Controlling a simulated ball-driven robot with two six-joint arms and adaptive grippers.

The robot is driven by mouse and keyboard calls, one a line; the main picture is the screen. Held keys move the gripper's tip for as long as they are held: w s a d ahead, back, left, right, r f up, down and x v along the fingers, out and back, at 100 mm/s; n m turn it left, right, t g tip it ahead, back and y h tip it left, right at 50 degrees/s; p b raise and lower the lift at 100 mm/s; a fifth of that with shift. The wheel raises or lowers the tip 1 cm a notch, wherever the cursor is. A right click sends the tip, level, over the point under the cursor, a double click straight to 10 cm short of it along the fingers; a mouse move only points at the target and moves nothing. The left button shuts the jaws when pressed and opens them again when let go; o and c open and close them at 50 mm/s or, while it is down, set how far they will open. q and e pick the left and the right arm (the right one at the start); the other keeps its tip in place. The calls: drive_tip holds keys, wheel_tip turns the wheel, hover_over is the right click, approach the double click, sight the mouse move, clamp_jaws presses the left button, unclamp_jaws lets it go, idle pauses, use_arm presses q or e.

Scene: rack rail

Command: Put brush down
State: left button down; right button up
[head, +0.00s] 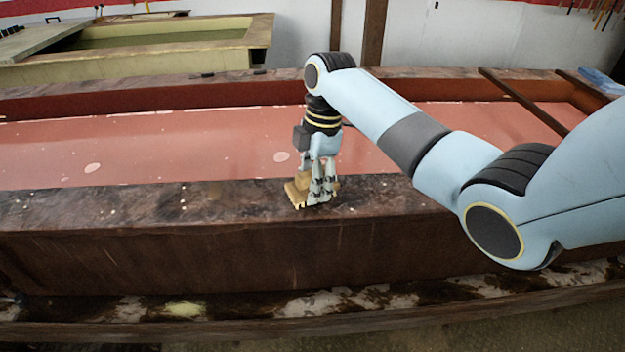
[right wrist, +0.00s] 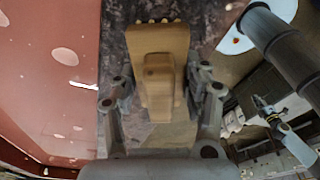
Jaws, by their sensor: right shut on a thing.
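The brush (head: 297,192) is a tan block with a toothed bristle edge at its front left. It is at the dark wooden ledge (head: 130,208); whether it rests on it or hovers just above, I cannot tell. My right gripper (head: 320,198) points down and is shut on the brush. In the right wrist view, the brush (right wrist: 158,70) sits between the fingers with its bristles at the top; the gripped sides are partly hidden. A small arm with a yellow band shows at the right there, seemingly ending in my left gripper (right wrist: 259,102), too small to read.
A reddish panel (head: 150,150) lies behind the ledge, inside the long wooden frame. Narrow dark bars (head: 525,105) cross it at the right. A pale trough (head: 160,45) stands at the back left. The ledge left of the brush is clear.

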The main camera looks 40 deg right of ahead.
drive_tip(key=shift+f, duration=0.15)
drive_tip(key=o, duration=1)
drive_tip(key=r, duration=0.4)
drive_tip(key=d+r, duration=0.1)
drive_tip(key=r, duration=0.7)
drive_tip(key=shift+s+d+r, duration=0.15)
drive_tip(key=shift+s+d, duration=0.05)
drive_tip(key=shift+d, duration=0.2)
